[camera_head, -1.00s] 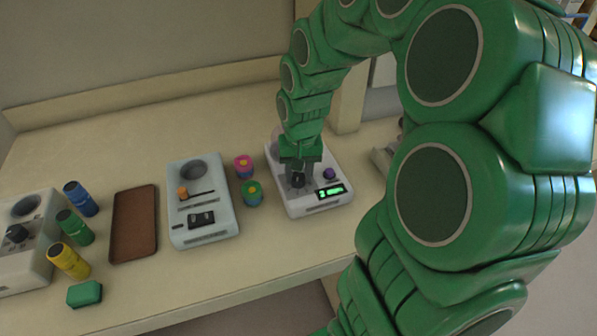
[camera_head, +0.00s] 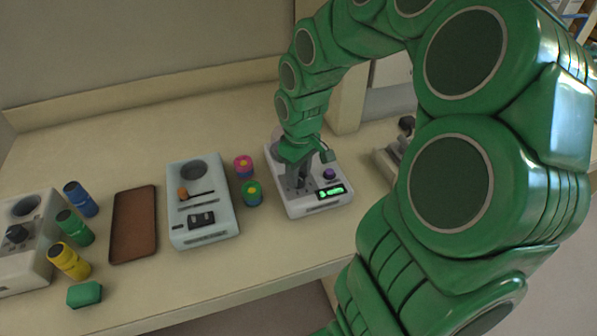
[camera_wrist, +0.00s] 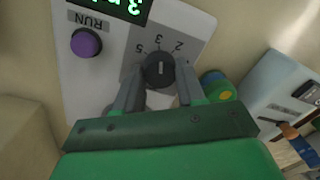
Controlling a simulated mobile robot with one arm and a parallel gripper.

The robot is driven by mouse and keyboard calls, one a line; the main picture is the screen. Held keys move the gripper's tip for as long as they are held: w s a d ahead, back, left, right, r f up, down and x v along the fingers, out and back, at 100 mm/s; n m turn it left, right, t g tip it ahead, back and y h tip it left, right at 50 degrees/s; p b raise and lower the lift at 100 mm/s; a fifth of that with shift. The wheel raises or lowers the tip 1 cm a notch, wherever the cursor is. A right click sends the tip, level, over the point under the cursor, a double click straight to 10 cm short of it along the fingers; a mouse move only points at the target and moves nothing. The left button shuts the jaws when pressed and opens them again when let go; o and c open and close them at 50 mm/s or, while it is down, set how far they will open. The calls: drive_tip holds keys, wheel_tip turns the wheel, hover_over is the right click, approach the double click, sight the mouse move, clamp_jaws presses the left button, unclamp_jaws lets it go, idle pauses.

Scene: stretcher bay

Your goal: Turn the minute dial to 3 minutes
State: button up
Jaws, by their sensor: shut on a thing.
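The minute dial (camera_wrist: 159,70) is a dark round knob with a white pointer line, on a white device (camera_head: 318,211). In the wrist view the labels 5, 3 and 2 show around it, and the pointer line lies roughly in line with the 3. My gripper (camera_wrist: 158,88) is shut on the dial, one finger on each side. In the head view my gripper (camera_head: 298,182) hides the dial. The device's green-lit display (camera_head: 331,191) shows in the wrist view cut off and upside down, with a 3 in it. A purple RUN button (camera_wrist: 86,43) sits beside the dial.
Pink (camera_head: 243,166) and green (camera_head: 252,193) round containers stand just left of the device. Farther left are a light-blue device (camera_head: 203,229), a brown tray (camera_head: 124,251) and several coloured bottles. Another grey device (camera_head: 387,164) stands to the right.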

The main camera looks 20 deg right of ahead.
drive_tip(key=shift+n, duration=0.3)
drive_tip(key=o, duration=1)
drive_tip(key=shift+o, duration=0.2)
drive_tip(key=shift+r, duration=0.1)
wheel_tip(320, 180, up, 7)
drive_tip(key=shift+w+d+f, duration=0.1)
drive_tip(key=shift+w+d, duration=0.05)
drive_tip(key=shift+r, duration=0.4)
